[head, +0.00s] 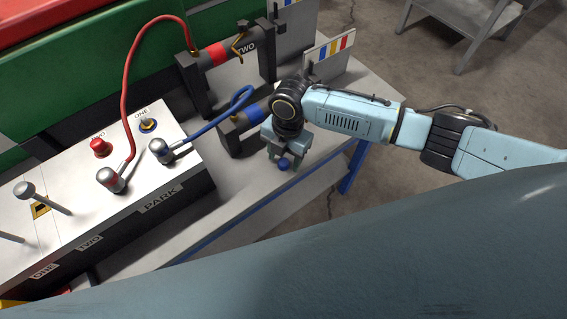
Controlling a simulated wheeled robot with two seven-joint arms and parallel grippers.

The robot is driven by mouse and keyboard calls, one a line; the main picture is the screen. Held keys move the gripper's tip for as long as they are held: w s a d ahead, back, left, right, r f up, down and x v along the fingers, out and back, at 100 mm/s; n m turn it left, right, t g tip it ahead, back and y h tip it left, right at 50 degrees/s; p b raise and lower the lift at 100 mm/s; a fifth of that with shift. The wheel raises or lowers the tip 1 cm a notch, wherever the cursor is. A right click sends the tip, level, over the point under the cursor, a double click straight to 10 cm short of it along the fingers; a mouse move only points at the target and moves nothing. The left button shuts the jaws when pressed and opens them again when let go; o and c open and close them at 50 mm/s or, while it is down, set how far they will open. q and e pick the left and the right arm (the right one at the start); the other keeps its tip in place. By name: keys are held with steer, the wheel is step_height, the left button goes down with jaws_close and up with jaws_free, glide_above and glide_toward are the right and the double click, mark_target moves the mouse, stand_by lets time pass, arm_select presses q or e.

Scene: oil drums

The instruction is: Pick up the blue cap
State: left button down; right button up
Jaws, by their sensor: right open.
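A small round blue cap (284,164) shows low between the fingers of my right gripper (284,158), over the white bench top. The right gripper is open and points down, with a finger on either side of the cap. I cannot tell whether the fingers touch the cap, or whether it rests on the bench. My left gripper is not in view.
A control box (60,205) with levers stands at the left. Dark brackets (222,95) stand behind my gripper. The white bench (235,190) is clear in front.

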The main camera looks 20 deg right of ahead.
steer(key=shift+a+f, duration=0.1)
steer(key=shift+f, duration=0.35)
steer(key=c, duration=1)
